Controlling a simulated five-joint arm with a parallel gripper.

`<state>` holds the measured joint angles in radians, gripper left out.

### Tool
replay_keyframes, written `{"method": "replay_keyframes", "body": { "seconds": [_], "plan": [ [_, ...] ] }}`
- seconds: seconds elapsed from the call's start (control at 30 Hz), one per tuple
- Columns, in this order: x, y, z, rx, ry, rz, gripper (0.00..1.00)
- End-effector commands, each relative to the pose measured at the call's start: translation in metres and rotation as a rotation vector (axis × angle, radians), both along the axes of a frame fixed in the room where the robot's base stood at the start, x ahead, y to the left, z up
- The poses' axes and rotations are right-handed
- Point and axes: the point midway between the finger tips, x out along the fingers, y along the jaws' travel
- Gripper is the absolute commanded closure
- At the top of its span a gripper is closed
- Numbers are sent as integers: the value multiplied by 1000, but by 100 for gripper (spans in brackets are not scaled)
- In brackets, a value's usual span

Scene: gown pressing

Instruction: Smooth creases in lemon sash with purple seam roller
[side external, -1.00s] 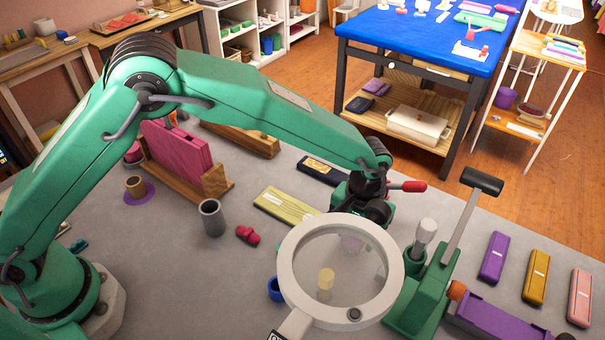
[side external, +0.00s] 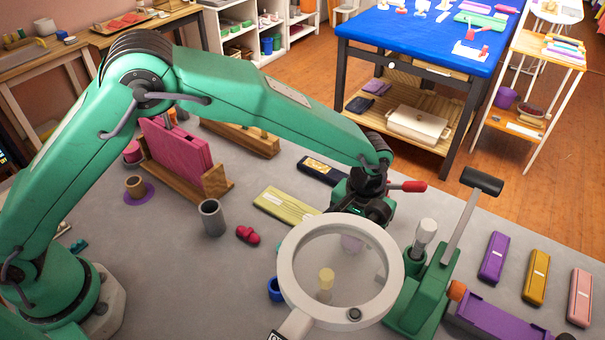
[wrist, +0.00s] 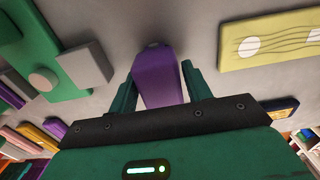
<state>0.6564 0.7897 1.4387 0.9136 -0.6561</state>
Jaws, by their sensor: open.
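The lemon sash (side external: 287,205) lies flat on the grey bench, left of my gripper; in the wrist view (wrist: 270,38) it shows wavy crease lines and white spots at the upper right. A purple block-like piece, which looks like the seam roller (wrist: 158,78), stands between my two fingers in the wrist view. My gripper (wrist: 160,92) is open, with one green finger on each side of it; whether either touches it I cannot tell. In the side view my gripper (side external: 362,212) is low over the bench, its fingertips hidden behind the magnifier.
A round magnifier (side external: 287,262) stands in front of my gripper. A green press with a lever (side external: 425,290) is close on the right. Purple, mustard and pink cases (side external: 493,258) lie beyond it. A grey cup (side external: 212,218) and magenta piece (side external: 248,235) stand left.

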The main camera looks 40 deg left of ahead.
Motion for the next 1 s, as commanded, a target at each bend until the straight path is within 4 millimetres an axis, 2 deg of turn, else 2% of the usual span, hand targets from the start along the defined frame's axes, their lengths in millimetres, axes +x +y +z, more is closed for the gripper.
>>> {"method": "replay_keyframes", "body": {
  "seconds": [0.3,0.63,0.67,0.83,1.0],
  "plan": [
    [0,0,9,-1,-1,0,51],
    [0,0,11,-1,-1,0,51],
    [0,0,11,-1,-1,0,53],
    [0,0,10,0,-1,0,86],
    [0,0,10,0,0,0,86]
  ]
}}
